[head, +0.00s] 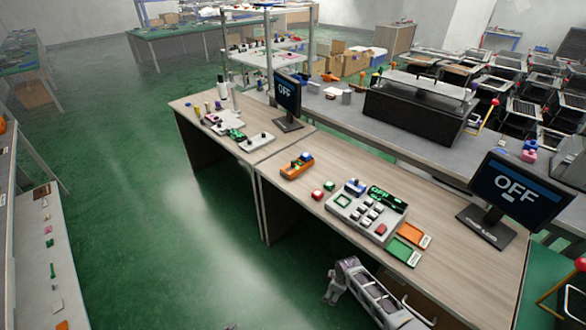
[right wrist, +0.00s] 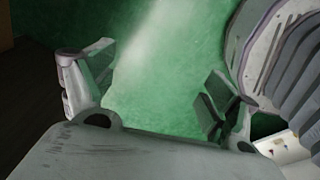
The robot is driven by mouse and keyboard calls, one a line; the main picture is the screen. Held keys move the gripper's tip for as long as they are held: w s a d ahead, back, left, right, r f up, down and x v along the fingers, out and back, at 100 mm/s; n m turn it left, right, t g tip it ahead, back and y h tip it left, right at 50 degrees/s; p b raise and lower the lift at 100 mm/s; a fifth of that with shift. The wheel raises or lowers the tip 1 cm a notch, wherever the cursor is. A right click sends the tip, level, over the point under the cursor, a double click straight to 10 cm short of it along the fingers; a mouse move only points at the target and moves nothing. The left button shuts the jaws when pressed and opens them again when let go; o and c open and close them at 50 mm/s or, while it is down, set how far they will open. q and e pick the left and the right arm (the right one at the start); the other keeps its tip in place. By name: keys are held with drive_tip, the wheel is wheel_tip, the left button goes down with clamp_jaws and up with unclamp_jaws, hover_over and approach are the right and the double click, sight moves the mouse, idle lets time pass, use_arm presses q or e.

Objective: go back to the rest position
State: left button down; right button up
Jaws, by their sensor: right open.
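My right gripper (head: 333,294) is low in the head view, in front of the near edge of the wooden workbench (head: 290,225). Its arm comes in from the bottom right. In the right wrist view the two fingers (right wrist: 157,82) stand wide apart with nothing between them, over green floor. The gripper is apart from everything on the bench. My left gripper does not show clearly in either view.
On the bench are a grey control panel (head: 364,213), an orange box (head: 297,166), orange and green trays (head: 404,252) and a monitor (head: 515,186) reading OFF. A second OFF monitor (head: 288,92) stands farther back. Green floor (head: 150,200) left of the bench is clear.

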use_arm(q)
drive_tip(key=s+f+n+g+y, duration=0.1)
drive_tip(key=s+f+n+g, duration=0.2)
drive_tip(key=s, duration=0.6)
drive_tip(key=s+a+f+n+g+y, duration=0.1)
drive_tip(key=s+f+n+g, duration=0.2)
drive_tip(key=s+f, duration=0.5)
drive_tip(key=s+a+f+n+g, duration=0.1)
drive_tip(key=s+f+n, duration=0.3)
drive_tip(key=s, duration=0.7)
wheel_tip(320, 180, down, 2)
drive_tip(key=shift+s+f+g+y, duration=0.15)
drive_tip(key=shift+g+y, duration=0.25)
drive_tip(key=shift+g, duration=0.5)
use_arm(e)
drive_tip(key=s+d+f+m, duration=0.3)
drive_tip(key=s+f, duration=0.3)
drive_tip(key=s, duration=0.8)
drive_tip(key=s+d+f+m, duration=0.3)
drive_tip(key=s+f, duration=0.4)
drive_tip(key=s, duration=0.8)
drive_tip(key=s+d+f+m+h, duration=0.1)
drive_tip(key=s+d+f+m, duration=0.3)
drive_tip(key=s, duration=1)
wheel_tip(320, 180, down, 3)
drive_tip(key=shift+s+r, duration=0.1)
drive_tip(key=shift+s, duration=0.2)
